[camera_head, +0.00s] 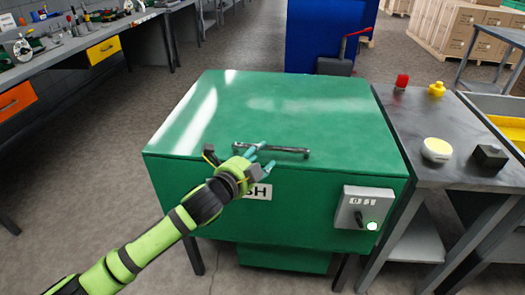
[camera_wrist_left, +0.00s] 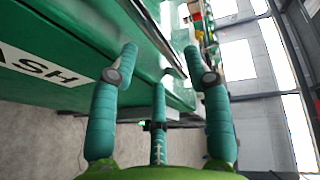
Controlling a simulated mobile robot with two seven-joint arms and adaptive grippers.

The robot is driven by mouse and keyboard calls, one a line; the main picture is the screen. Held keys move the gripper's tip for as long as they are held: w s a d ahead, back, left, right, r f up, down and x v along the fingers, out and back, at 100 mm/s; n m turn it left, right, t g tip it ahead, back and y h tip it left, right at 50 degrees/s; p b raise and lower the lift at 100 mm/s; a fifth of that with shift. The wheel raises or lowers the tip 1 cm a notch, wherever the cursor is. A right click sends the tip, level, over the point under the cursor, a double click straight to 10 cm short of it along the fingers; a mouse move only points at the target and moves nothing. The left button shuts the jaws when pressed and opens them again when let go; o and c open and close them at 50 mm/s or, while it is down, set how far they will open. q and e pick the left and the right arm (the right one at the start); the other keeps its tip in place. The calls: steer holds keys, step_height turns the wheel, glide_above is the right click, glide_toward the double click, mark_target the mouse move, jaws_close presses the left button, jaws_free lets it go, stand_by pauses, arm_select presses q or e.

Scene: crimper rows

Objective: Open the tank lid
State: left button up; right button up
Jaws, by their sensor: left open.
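The green tank (camera_head: 300,190) stands in the middle of the head view, its flat green lid (camera_head: 270,105) lying shut on top. A dark bar handle (camera_head: 285,150) runs along the lid near its front edge; it also shows in the left wrist view as a slanted bar (camera_wrist_left: 160,40). My left gripper (camera_head: 263,158) is at the front edge, by the left part of the handle, and partly covers the label. Its teal fingers (camera_wrist_left: 165,75) are spread and empty in the wrist view. I cannot tell whether a finger touches the handle or lid.
A grey control box (camera_head: 363,208) with a lit green button sits on the tank's front right. A grey side table (camera_head: 450,130) with small red, yellow and black items stands close on the right. A tool bench (camera_head: 75,45) is at the far left. The floor left of the tank is clear.

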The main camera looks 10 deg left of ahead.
mark_target(271, 149)
arm_select(q)
steer(key=x, duration=0.5)
steer(key=shift+w+d+f, duration=0.15)
steer(key=shift+w+d, duration=0.1)
steer(key=shift+w, duration=0.1)
jaws_close()
